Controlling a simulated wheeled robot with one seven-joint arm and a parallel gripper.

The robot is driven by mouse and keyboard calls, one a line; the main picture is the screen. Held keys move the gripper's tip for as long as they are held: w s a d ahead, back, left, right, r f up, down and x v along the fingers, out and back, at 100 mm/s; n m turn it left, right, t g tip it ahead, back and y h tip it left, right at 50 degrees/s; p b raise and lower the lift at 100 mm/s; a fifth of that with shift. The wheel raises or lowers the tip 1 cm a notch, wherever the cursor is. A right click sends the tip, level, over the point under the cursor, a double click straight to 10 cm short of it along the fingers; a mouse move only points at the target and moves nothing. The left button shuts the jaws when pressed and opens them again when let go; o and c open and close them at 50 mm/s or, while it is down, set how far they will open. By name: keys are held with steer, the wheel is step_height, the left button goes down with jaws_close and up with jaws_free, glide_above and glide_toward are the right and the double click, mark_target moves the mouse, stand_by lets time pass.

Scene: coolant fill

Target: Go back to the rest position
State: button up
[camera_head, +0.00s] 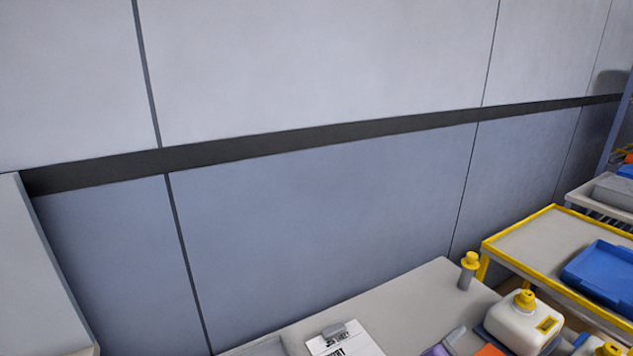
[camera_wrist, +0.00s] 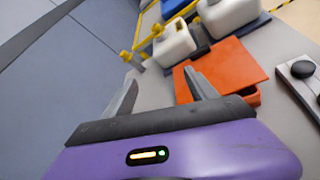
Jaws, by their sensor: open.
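My gripper (camera_wrist: 162,92) shows in the wrist view, with its two grey fingers apart and nothing between them. It points over the grey table (camera_head: 429,282) toward an orange tray or box (camera_wrist: 234,62). I cannot tell how high above the table it is.
A white jug with a yellow cap (camera_head: 520,327) and a yellow-topped grey post (camera_head: 468,270) stand on the table. A yellow-edged cart (camera_head: 520,243) holds a blue tray (camera_head: 605,275). A panelled wall (camera_head: 320,225) runs behind.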

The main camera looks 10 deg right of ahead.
steer(key=w+a+m+t+y, duration=0.2)
steer(key=a+m+t+y, duration=0.25)
steer(key=a+t, duration=0.2)
steer(key=s+a+f+m+t+y, duration=0.2)
steer(key=s+a+m+y, duration=0.1)
steer(key=s+a+y, duration=0.35)
steer(key=s+m+g, duration=0.1)
steer(key=s+m, duration=1.1)
steer(key=s, duration=1.5)
steer(key=shift+s+a+r+y, duration=0.25)
steer(key=shift+a+r+y, duration=0.05)
steer(key=shift+a+r, duration=0.1)
steer(key=shift+g, duration=0.25)
